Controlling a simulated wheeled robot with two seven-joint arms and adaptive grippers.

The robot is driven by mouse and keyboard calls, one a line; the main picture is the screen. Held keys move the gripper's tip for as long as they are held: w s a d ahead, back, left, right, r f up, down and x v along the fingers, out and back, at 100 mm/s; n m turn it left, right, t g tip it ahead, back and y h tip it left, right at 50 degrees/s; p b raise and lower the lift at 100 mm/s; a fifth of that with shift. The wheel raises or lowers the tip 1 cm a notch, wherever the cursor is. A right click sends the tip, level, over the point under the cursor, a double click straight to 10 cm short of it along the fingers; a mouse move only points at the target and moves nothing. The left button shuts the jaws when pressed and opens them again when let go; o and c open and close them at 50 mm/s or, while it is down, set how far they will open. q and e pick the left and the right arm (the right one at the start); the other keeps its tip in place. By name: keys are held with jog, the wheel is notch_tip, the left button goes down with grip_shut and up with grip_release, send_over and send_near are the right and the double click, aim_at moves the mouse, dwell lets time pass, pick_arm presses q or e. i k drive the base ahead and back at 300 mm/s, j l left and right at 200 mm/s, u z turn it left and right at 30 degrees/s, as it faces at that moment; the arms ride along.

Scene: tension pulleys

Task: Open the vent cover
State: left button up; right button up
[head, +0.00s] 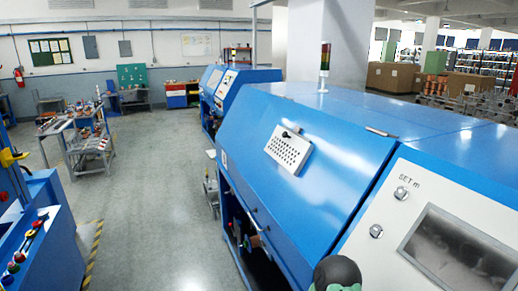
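The vent cover (288,151) is a light grey plate with rows of dark holes. It lies flat against the sloped blue front panel of the large machine (330,190), near the middle of the head view. The cover looks shut, lying against the panel.
A control panel (420,235) with round knobs and a window fills the lower right. A signal light (324,66) stands on the machine top. Another blue machine (40,235) stands at the left edge. The grey floor (150,220) between the machines is open. Carts (85,140) stand further back.

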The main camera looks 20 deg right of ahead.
aim_at(290, 151)
jog(key=i+j+z, duration=0.15)
jog(key=z, duration=0.25)
jog(key=i+j+z, duration=0.2)
jog(key=z, duration=0.2)
jog(key=i, duration=0.05)
